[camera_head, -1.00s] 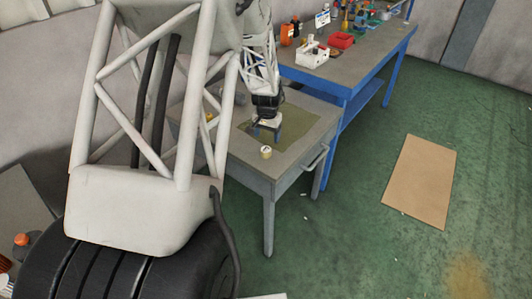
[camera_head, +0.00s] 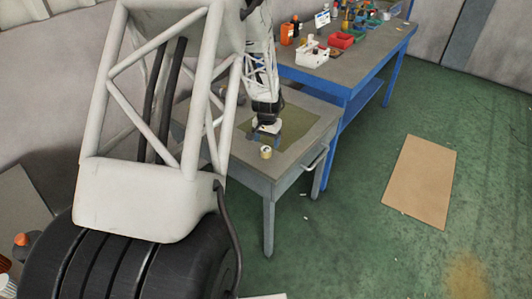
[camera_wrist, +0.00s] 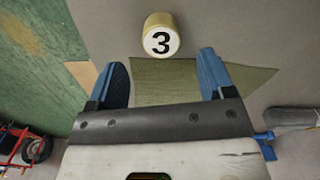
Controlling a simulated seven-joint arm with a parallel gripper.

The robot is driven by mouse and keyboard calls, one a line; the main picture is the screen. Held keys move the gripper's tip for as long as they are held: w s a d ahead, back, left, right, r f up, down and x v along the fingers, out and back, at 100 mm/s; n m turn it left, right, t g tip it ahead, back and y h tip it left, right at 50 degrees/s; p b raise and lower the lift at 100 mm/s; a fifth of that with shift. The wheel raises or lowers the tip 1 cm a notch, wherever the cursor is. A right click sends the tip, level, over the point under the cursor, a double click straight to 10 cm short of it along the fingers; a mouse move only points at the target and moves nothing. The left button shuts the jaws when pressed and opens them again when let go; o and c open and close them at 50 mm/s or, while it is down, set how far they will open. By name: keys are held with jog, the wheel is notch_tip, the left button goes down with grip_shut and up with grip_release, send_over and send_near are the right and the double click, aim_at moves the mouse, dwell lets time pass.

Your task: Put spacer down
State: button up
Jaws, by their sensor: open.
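The spacer (camera_wrist: 160,36) is a short tan cylinder with a black number 3 on its white top. In the head view the spacer (camera_head: 266,152) stands on the grey small table (camera_head: 245,167) near its front edge. My gripper (camera_head: 266,134) is just behind it, low over the green mat (camera_head: 295,122). In the wrist view my gripper (camera_wrist: 165,80) has its blue fingers wide apart with nothing between them. The spacer lies beyond the fingertips and looks clear of both. The gap between fingers and table is hard to judge.
A blue-legged workbench (camera_head: 345,76) stands behind the small table, with a white bin (camera_head: 312,55), a red bin (camera_head: 341,40) and orange bottles on it. A brown board (camera_head: 421,180) lies on the green floor. The table's right side is clear.

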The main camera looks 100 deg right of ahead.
aim_at(266, 149)
jog(key=shift+f, duration=0.1)
jog(key=shift+f, duration=2.55)
jog(key=shift+c, duration=0.2)
jog(key=shift+d, duration=0.1)
jog(key=c, duration=1.3)
jog(key=shift+o, duration=0.2)
jog(key=shift+r, duration=0.1)
